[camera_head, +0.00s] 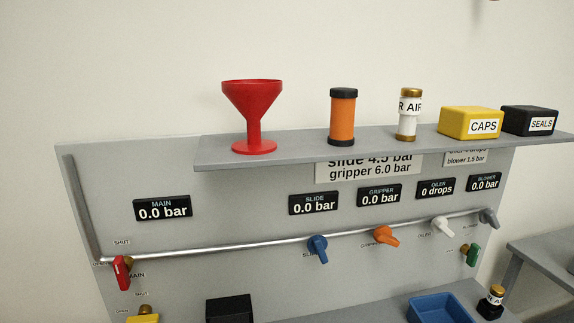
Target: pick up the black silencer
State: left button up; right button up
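A small black cylinder with a brass top and a white label (491,303) stands at the lower right, beside the blue tray; it looks like the black silencer, but its label is too small to read. A similar white cylinder with brass ends (407,127) stands upright on the shelf, with "R AIR" showing on its label. Neither of my grippers is in view.
The grey shelf (290,157) also holds a red funnel, an orange cylinder with black ends, a yellow CAPS box and a black SEALS box. Below are 0.0 bar displays, a pipe (220,246) with coloured valve handles, a black block (230,310) and a blue tray (440,300).

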aim_at(495, 295)
jog(key=z, duration=1.3)
jog(key=i+l, duration=0.6)
jog(key=l, duration=0.1)
